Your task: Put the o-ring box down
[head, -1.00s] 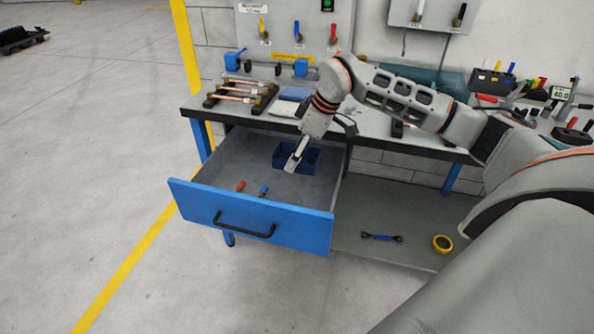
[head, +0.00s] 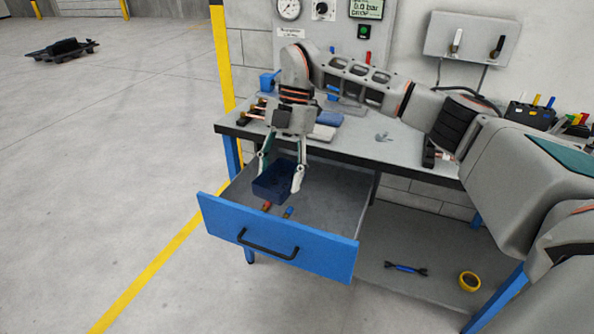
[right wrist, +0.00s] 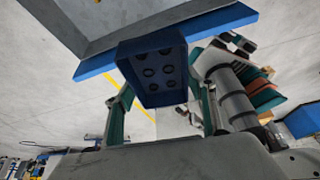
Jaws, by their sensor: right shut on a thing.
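The o-ring box (head: 273,184) is a small dark blue open box. It is held between the fingers of my right gripper (head: 280,181), above the open blue drawer (head: 275,239). The right wrist view shows the box (right wrist: 152,98) between the two fingers, with several dark rings inside. The gripper points down from the wrist and is shut on the box. In the head view the box's exact height over the drawer floor is hard to tell.
A red piece (head: 266,206) and a blue piece (head: 288,212) lie in the drawer near its front. The workbench top (head: 385,150) is behind, with free room right of a blue item (head: 329,118). A yellow tape roll (head: 469,281) and a blue-black tool (head: 405,268) lie on the lower shelf.

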